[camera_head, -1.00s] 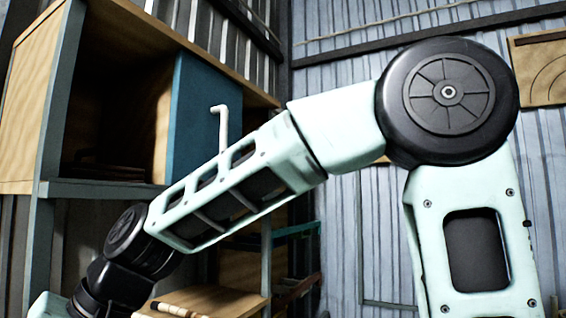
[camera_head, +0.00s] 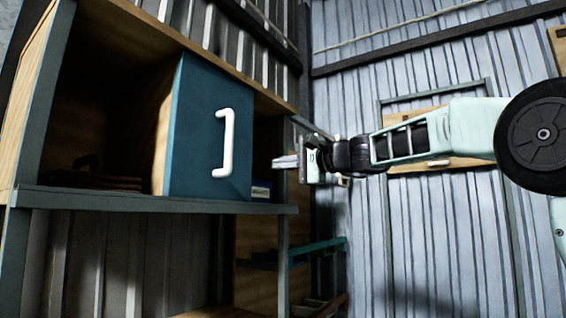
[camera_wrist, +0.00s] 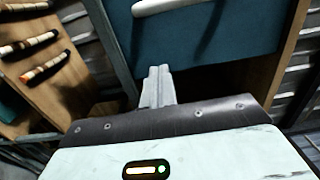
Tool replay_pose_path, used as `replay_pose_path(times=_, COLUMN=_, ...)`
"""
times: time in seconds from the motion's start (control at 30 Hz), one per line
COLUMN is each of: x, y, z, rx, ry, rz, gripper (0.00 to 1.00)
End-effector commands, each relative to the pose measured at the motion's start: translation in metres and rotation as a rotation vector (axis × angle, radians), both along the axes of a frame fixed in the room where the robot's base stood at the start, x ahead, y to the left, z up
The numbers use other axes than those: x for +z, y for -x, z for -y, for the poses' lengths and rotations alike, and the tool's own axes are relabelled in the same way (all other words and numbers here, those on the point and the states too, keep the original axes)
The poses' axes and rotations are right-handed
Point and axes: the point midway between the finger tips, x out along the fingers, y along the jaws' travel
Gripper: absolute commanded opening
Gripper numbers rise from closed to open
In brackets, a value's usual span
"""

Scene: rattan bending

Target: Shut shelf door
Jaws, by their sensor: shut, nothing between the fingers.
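The shelf door (camera_head: 205,120) is a blue-teal panel with a white bar handle (camera_head: 224,143), set in the upper shelf (camera_head: 120,196). A dark gap with a small box shows at its right edge, so it does not look flush there. My gripper (camera_head: 277,162) is shut and empty, just right of the door's right edge, with its fingers pointing left. In the wrist view, the fingers (camera_wrist: 157,80) lie in front of the door's edge (camera_wrist: 200,50), the handle (camera_wrist: 160,6) beyond. I cannot tell whether they touch it.
The shelf's left compartment is open and dark, with flat brown items (camera_head: 95,181) inside. A corrugated metal wall (camera_head: 440,240) stands behind my arm. A lower wooden shelf part (camera_head: 255,235) lies below the door.

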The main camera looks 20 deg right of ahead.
Motion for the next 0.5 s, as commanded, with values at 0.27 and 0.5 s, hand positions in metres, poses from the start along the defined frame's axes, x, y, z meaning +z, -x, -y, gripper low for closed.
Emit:
replay_pose_path(times=0.27, x=0.005, y=-0.046, z=-0.038, rx=0.004, ry=-0.002, rz=-0.005, gripper=0.00)
replay_pose_path(times=0.5, x=0.002, y=-0.051, z=-0.069, rx=0.003, ry=0.003, rz=-0.002, gripper=0.00)
